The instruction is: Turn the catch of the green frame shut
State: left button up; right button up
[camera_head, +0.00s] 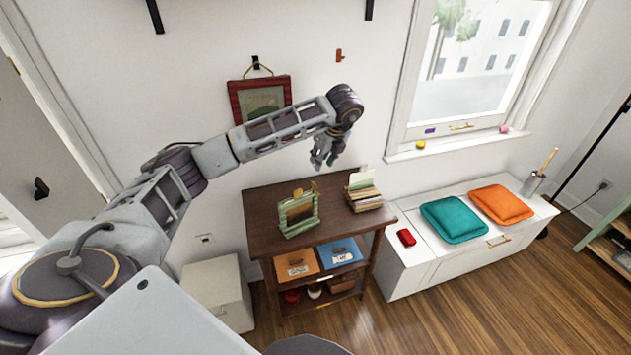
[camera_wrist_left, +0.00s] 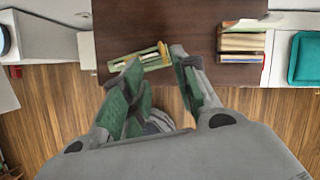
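The green frame (camera_head: 299,214) stands on the dark wooden shelf top (camera_head: 345,225), with a brownish panel inside it. Which way the catch is turned is unclear.
A red-framed picture (camera_head: 262,97) hangs on the wall behind my left forearm. A white bench (camera_head: 420,266) with teal and orange cushions is at right. The shelf's front top is clear.

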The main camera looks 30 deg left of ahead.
aim_at(313, 182)
pick_arm(q)
jog(key=shift+f, duration=0.2)
jog(key=shift+p+x, duration=1.6)
jog(key=shift+x, duration=5.2)
grip_shut()
